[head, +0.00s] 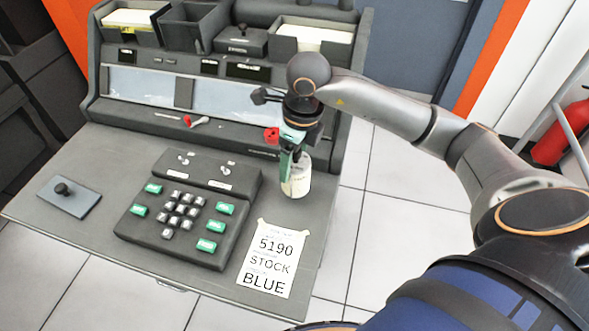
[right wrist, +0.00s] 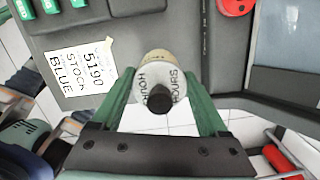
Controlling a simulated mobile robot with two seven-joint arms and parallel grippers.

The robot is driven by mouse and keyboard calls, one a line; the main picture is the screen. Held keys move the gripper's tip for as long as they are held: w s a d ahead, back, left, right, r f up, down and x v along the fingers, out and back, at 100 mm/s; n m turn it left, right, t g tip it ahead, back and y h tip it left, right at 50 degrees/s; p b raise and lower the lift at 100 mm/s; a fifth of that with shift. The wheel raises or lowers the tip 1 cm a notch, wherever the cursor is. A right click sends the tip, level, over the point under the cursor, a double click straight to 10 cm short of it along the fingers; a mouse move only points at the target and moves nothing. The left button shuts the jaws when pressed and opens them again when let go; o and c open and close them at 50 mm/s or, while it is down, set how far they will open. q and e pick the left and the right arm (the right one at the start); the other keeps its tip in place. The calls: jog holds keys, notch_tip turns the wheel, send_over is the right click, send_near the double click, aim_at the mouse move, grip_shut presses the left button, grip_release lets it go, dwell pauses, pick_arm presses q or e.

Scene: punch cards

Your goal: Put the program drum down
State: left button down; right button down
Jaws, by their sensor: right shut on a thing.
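The program drum (head: 298,180) is a small cream cylinder at the right side of the grey desk. It also shows in the right wrist view (right wrist: 151,70), with a dark knob and the lettering "HOURS" on its end facing the camera. My right gripper (head: 290,163) is shut on it from above, one green finger on each side. The drum looks upright, at or just above the desk top (head: 317,215); I cannot tell whether it touches. My left gripper is not in view.
A paper note (head: 270,258) reading "5190 STOCK BLUE" lies in front of the drum. A keypad unit (head: 185,215) with green keys stands to the left. A red knob (head: 271,135) is on the console behind. The desk's right edge is close to the drum.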

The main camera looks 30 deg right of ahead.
aim_at(294, 171)
jog(key=shift+s+f, duration=0.15)
jog(key=shift+f, duration=1.5)
jog(key=shift+f, duration=0.2)
grip_release()
jog(key=shift+r, duration=0.2)
jog(key=r, duration=0.4)
jog(key=s+r, duration=0.1)
jog(key=r, duration=0.3)
jog(key=r+p, duration=0.1)
jog(key=r, duration=0.3)
jog(key=shift+s+d, duration=0.15)
jog(key=shift+d, duration=0.2)
